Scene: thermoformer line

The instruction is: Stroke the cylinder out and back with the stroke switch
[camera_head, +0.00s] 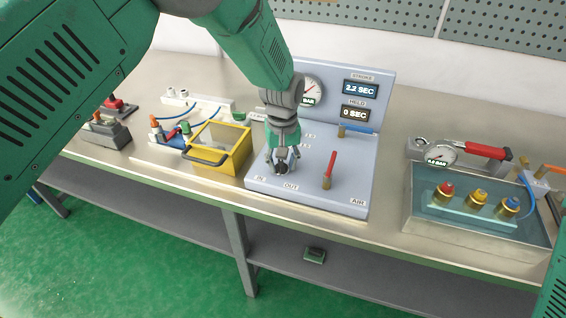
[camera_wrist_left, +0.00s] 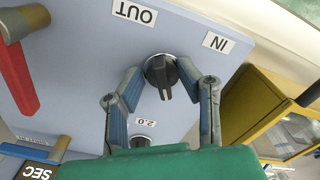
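The stroke switch (camera_wrist_left: 162,78) is a black rotary knob on the blue-grey panel (camera_head: 340,198), between the OUT label (camera_wrist_left: 135,11) and the IN label (camera_wrist_left: 218,42). In the wrist view its raised bar points down the picture, slightly right. My left gripper (camera_head: 281,168) is over the knob, hiding most of it in the head view. In the wrist view the left gripper's fingers (camera_wrist_left: 160,70) stand apart on either side of the knob; contact is unclear. The STROKE display (camera_head: 360,88) reads 2.2 SEC and the HELD display (camera_head: 355,114) reads 0 SEC. My right gripper is not visible.
A red lever (camera_head: 330,168) stands on the panel near the AIR label. A yellow bin (camera_head: 236,160) is close left of the panel. A water tank (camera_head: 430,222) with several fittings is at the right. Bare bench lies between panel and tank.

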